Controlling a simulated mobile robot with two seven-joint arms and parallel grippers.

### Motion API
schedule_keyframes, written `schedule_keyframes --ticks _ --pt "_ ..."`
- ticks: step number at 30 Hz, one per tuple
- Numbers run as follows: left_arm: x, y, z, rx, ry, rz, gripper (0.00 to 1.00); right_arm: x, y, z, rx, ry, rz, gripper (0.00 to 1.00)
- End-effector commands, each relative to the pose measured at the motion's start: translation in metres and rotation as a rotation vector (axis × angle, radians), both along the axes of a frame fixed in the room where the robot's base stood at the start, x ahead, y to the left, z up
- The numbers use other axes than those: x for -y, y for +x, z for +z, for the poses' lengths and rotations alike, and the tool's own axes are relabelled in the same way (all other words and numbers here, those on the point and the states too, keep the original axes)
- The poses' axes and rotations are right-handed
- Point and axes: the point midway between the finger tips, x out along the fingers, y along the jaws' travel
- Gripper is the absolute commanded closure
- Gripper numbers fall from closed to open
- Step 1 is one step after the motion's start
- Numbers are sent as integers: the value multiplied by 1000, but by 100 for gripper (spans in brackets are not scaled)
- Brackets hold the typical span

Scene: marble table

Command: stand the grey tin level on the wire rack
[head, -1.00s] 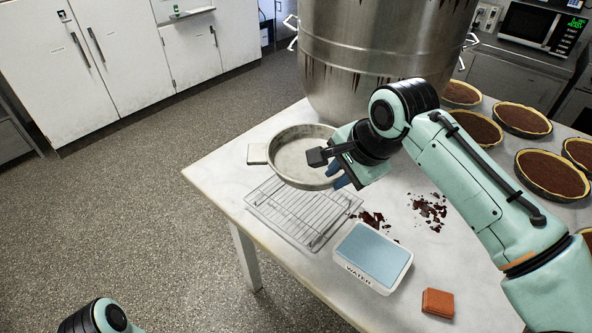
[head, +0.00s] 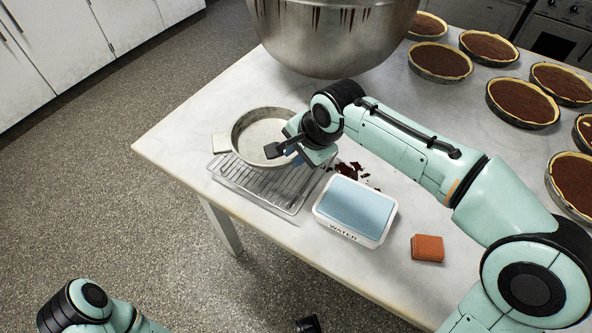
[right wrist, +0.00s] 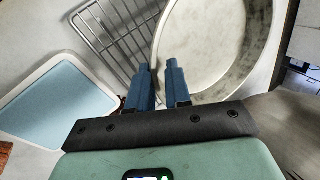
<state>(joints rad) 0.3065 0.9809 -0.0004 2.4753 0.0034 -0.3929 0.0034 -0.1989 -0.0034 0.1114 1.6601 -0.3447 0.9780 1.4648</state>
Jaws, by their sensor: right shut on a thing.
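The grey tin (head: 262,133) is a round, shallow, open pan. In the head view it overlaps the far part of the wire rack (head: 268,188). I cannot tell whether it touches the wires or is quite level. My right gripper (head: 288,150) is shut on the tin's near right rim. In the right wrist view the two blue fingers (right wrist: 160,78) straddle the rim of the tin (right wrist: 212,50), with the rack (right wrist: 112,32) to their left. The far part of the rack is hidden under the tin. Of my left arm only parts show at the bottom; its fingers are out of view.
A pale square piece (head: 221,143) shows just left of the tin. A white tub of water (head: 355,208), dark crumbs (head: 349,169) and an orange-brown block (head: 428,248) lie right of the rack. A big steel pot (head: 335,45) stands behind; several tarts (head: 440,60) fill the right side.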

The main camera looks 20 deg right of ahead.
Motion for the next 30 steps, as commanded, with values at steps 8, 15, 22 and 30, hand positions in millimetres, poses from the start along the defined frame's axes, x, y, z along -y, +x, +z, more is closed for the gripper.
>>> schedule_keyframes --ticks 8,15,22,30 --pt "0 2 -5 9 1 2 0 0 0 -30 -1 0 -1 100" --pt "0 4 -9 17 3 3 0 0 0 -54 3 1 -1 100" --pt "0 4 -8 17 2 3 0 0 1 -54 3 0 0 100" --pt "0 5 -10 20 3 4 0 0 0 -57 1 0 0 56"
